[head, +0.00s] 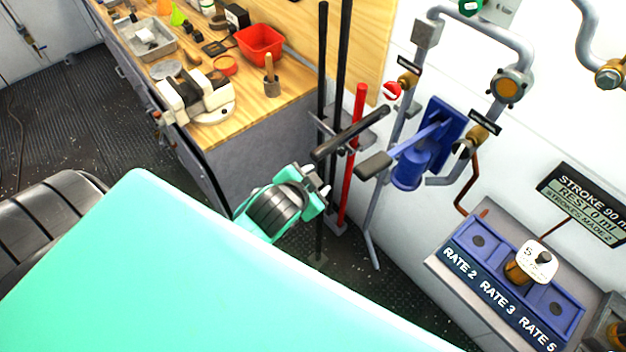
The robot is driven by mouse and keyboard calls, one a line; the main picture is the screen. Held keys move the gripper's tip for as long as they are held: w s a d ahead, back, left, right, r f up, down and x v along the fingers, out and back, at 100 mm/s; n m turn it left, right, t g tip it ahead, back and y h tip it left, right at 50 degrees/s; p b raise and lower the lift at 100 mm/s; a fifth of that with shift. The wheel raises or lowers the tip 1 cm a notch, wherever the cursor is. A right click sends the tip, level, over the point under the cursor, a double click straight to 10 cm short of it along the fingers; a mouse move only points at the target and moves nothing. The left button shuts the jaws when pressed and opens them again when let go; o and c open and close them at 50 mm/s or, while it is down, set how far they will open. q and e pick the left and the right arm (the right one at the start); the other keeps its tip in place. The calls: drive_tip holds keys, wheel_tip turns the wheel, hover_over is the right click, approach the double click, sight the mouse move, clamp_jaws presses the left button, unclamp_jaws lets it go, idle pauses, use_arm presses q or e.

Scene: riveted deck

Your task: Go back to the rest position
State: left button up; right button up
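My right gripper (318,190) is partly seen at the teal and dark wrist in the middle of the head view. Its fingertips are small and unclear, so I cannot tell whether they are open or shut. No held thing is visible there. A blue hand pump (408,172) with a lever (418,139) is on the white wall to the right of the gripper. A dark bar (350,133) lies above the gripper, apparently apart from it. My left gripper is not in view.
Upright black poles (322,75) and a red bar (353,155) stand close by the gripper. A workbench (290,98) with a red bin (260,44) is behind. A blue rate panel (480,241) with a tag marked 5 (538,258) is at right. Dark floor (75,115) lies open at left.

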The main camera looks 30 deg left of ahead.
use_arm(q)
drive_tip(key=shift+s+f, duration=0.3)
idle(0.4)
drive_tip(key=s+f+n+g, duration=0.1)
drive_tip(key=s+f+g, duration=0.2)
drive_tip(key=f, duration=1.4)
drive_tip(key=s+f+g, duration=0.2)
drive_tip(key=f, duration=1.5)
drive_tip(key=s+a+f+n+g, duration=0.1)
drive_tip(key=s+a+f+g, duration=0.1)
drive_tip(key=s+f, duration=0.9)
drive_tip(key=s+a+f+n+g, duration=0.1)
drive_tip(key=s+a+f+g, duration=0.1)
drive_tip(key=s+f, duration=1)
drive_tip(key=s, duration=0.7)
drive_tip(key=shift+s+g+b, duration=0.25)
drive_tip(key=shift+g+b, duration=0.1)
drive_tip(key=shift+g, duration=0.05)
